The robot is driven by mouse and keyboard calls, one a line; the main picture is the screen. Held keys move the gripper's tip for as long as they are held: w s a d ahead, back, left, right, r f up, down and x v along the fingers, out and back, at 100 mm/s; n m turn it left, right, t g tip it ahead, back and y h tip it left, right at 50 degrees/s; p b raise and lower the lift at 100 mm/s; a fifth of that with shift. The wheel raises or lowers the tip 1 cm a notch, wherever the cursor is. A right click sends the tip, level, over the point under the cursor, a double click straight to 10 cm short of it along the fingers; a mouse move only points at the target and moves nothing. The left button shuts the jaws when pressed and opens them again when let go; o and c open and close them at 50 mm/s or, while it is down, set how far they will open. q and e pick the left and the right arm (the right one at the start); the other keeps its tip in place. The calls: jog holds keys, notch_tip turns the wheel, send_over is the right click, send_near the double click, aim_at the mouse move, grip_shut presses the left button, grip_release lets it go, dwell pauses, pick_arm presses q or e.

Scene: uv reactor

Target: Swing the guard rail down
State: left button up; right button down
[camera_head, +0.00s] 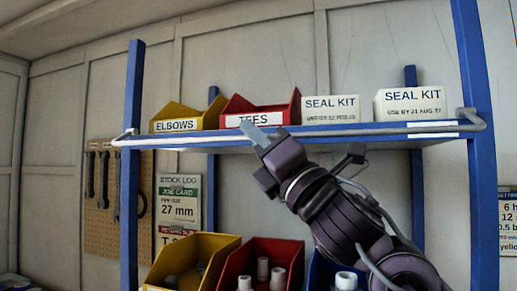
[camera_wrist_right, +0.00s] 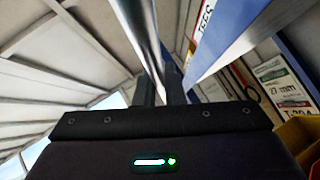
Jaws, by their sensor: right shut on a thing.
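The guard rail (camera_head: 410,129) is a thin grey bar running along the front of the upper blue shelf, with bent ends at both posts. It stands level with the shelf's front edge, in front of the bins and boxes. My right gripper (camera_head: 259,136) reaches up from the lower right and is shut on the rail near its middle. In the right wrist view the shiny rail (camera_wrist_right: 140,35) runs up from between the dark fingers (camera_wrist_right: 161,88). The fingers hide the gripped part of it. My left gripper is in neither view.
A yellow ELBOWS bin (camera_head: 178,116), a red TEES bin (camera_head: 285,108) and two white SEAL KIT boxes (camera_head: 410,103) stand on the upper shelf. Lower bins (camera_head: 222,250) hold pale fittings. Blue posts (camera_head: 132,90) flank the rack. A pegboard (camera_head: 104,205) with tools hangs behind left.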

jog(key=shift+s+a+r+m+t+h+p, duration=0.15)
jog(key=shift+r+m+h+p, duration=0.7)
jog(key=shift+m+h+p, duration=0.85)
jog(key=shift+s+d+r+m+t+h+p, duration=0.1)
jog(key=shift+r+m+h+p, duration=0.9)
jog(key=shift+m+p, duration=1.25)
jog(key=shift+s+a+r+m+t+h+p, duration=0.15)
jog(key=shift+r+m+h+p, duration=0.5)
jog(key=shift+m+h+p, duration=1.3)
jog(key=shift+w+d+f+n+y, duration=0.1)
jog(key=shift+n+y, duration=0.2)
jog(key=shift+y, duration=0.05)
jog(key=c, duration=1.5)
grip_release()
jog(key=shift+c, duration=0.2)
